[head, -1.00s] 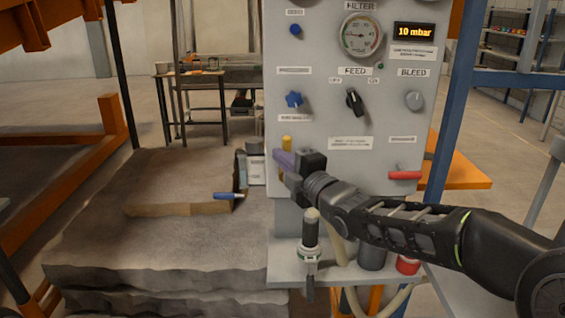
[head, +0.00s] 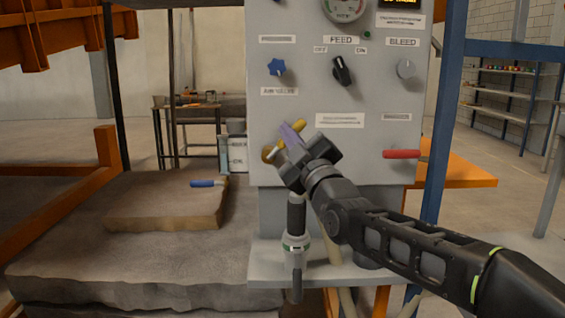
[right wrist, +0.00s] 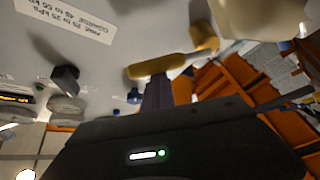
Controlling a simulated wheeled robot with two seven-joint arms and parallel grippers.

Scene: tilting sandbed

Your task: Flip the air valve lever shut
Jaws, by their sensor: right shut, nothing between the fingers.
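The air valve lever (head: 299,125) is a yellow handle at the lower left of the grey panel. It slants up to the right from its brass hub (head: 268,153). In the right wrist view the yellow handle (right wrist: 155,66) lies just beyond the purple fingers, with the hub at its right end. My right gripper (head: 291,134) is shut and empty, its purple fingertips crossing in front of the lever. They look to be touching or very close to it; I cannot tell which. The fingers hide the lever's middle in the head view. My left gripper is not in view.
The grey panel (head: 395,55) carries a blue star knob (head: 276,68), a black feed switch (head: 342,70), a bleed knob (head: 406,68) and a red lever (head: 401,154). A blue-handled tool (head: 203,183) lies on the sand slab.

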